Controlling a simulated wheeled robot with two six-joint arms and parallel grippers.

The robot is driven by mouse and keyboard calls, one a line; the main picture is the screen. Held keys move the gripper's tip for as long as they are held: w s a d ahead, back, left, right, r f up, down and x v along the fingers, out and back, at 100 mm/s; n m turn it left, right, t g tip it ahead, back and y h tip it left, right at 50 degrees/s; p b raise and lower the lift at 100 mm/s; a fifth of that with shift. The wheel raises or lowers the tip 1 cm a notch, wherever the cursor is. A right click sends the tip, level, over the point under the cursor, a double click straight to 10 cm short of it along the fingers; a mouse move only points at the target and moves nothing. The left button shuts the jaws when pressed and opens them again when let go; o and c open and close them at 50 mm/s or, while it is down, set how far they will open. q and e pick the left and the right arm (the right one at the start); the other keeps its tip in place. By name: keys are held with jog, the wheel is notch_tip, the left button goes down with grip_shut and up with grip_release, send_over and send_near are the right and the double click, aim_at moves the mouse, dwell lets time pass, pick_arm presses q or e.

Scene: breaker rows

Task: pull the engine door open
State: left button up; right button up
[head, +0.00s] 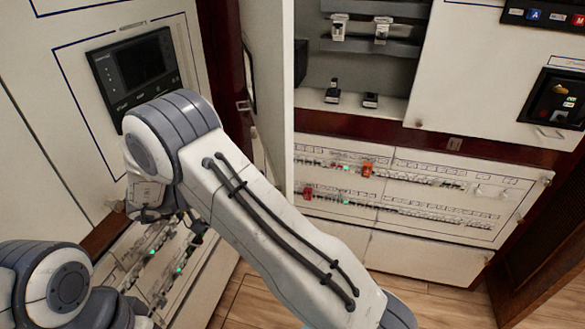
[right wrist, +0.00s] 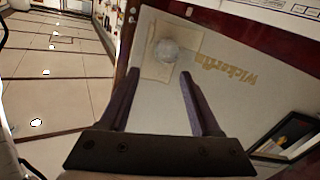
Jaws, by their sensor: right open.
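A pale panel (right wrist: 235,75) with upside-down gold lettering fills much of the right wrist view. It has a beige plate with a round whitish knob (right wrist: 168,50). I cannot tell whether this panel is the engine door. My right gripper (right wrist: 157,85) is open, its two dark fingers pointing toward the panel. The knob shows beyond and between the fingertips; no contact is clear.
Rows of breakers with green lights and orange-red tags (head: 367,169) sit on the right cabinet (head: 450,190). A dark display (head: 140,63) is on the left wall. A tall white panel edge (head: 268,70) stands beside the open shelves. Wood-look floor (head: 440,305) is clear.

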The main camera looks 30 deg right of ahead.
jog(key=s+d+r, duration=0.7)
jog(key=s+r, duration=0.1)
jog(key=s, duration=0.1)
jog(key=shift+d, duration=0.25)
